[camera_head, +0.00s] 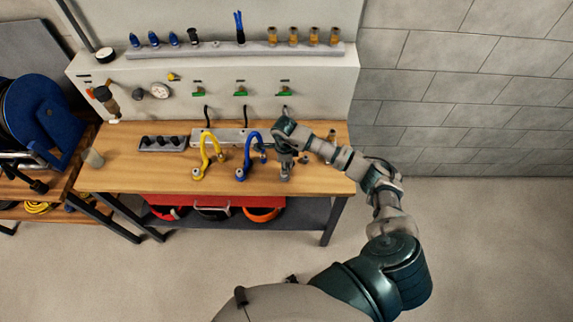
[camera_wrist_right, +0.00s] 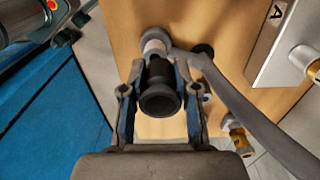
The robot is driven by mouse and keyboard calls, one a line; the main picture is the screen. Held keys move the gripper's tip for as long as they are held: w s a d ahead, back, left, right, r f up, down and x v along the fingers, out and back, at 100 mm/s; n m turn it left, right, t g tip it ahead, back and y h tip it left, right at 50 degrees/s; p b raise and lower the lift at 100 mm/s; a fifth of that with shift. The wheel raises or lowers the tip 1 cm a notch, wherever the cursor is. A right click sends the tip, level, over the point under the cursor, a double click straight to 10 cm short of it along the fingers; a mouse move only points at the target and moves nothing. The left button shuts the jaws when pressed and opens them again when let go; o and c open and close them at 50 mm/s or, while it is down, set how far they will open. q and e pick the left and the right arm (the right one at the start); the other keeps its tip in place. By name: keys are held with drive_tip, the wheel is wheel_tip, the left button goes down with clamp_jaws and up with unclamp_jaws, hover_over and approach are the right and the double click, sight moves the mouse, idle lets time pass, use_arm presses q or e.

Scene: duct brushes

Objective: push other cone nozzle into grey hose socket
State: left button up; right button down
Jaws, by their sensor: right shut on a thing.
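My right gripper (camera_head: 285,162) is over the right part of the workbench. In the right wrist view its two fingers (camera_wrist_right: 160,95) are shut on a black cone nozzle (camera_wrist_right: 160,100), whose round open end faces the camera. The pale grey socket (camera_wrist_right: 153,42) of the grey hose is just beyond the nozzle, in line with it. I cannot tell whether the nozzle touches or enters the socket. The grey hose (camera_wrist_right: 245,105) curves away to the right. In the head view my gripper and arm mostly hide it. My left gripper is not in view.
A yellow hose (camera_head: 204,152) and a blue hose (camera_head: 245,153) stand left of my right gripper. A grey tray (camera_head: 146,149) with several dark cones lies farther left on the wooden bench (camera_head: 135,182). A back panel (camera_head: 330,85) with valves and a rail (camera_head: 215,50) of small parts stands behind.

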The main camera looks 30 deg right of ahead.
drive_tip(key=shift+a+r, duration=0.25)
drive_tip(key=shift+a, duration=0.9)
drive_tip(key=shift+d+f, duration=0.15)
drive_tip(key=shift+d, duration=0.6)
drive_tip(key=shift+a, duration=0.65)
drive_tip(key=shift+d, duration=0.4)
drive_tip(key=shift+d+b, duration=0.15)
drive_tip(key=shift+b, duration=0.15)
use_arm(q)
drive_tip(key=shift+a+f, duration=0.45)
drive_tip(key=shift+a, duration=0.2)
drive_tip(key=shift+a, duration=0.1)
use_arm(e)
drive_tip(key=shift+a, duration=0.25)
